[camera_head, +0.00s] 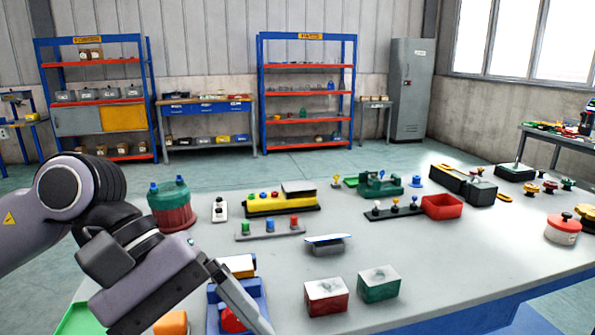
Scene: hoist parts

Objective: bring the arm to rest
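My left arm comes in from the left edge, over the near left part of the table (447,270). My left gripper (250,312) points down and right, and one long grey finger shows clearly, reaching to the bottom edge of the picture. The other finger is not clear, so I cannot tell whether it is open or shut. It is in front of a blue fixture (256,288) with an orange-topped part and a red piece, and partly hides it. My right gripper is not in view.
A red box (326,303) and a green box (379,290) stand right of the gripper. A green-and-red canister (172,212) stands behind the arm. Button panels, a red bin (442,207) and a red-lidded pot (563,233) stand farther off. The table's near right is clear.

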